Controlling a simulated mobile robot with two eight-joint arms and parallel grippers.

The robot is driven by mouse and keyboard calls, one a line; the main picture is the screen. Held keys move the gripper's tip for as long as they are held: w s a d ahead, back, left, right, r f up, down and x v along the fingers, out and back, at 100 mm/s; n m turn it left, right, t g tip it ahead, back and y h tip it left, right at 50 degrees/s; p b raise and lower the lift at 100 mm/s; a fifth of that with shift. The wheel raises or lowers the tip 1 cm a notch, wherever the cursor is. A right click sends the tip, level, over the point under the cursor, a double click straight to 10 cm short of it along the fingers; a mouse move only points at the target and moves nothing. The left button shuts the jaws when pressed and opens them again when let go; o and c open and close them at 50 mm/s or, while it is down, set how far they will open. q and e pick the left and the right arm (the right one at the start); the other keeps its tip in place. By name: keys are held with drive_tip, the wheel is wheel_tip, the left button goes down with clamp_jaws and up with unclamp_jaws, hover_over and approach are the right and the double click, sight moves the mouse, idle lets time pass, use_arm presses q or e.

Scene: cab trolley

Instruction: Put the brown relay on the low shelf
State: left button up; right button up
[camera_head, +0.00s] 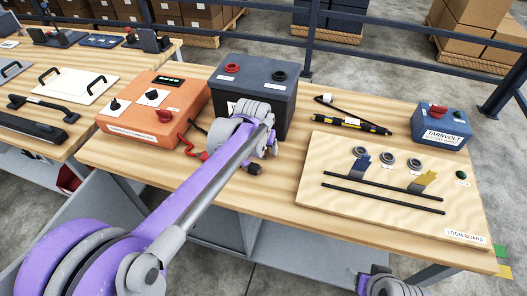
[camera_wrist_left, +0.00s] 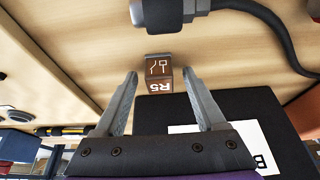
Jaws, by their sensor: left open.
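The brown relay (camera_wrist_left: 159,74) shows in the left wrist view, a small block marked R5 with a white symbol, at the wooden bench top. My left gripper (camera_wrist_left: 158,88) is open, with its fingers on either side of the relay's near end; contact is not clear. In the head view my left arm reaches over the bench to the front of the dark battery (camera_head: 255,85), and hides the relay and its own fingers. A grey surface under the bench (camera_head: 300,265) may be the low shelf; I cannot tell. My right gripper is not clearly visible.
An orange tester (camera_head: 155,112) stands left of the battery. A black cable (camera_wrist_left: 270,25) lies close to the relay. To the right are a loom board (camera_head: 330,210), a yellow-black tool (camera_head: 352,123) and a blue Tarnvolt box (camera_head: 440,127).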

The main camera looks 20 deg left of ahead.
use_arm(q)
clamp_jaws()
idle(0.3)
drive_tip(key=shift+r, duration=0.1)
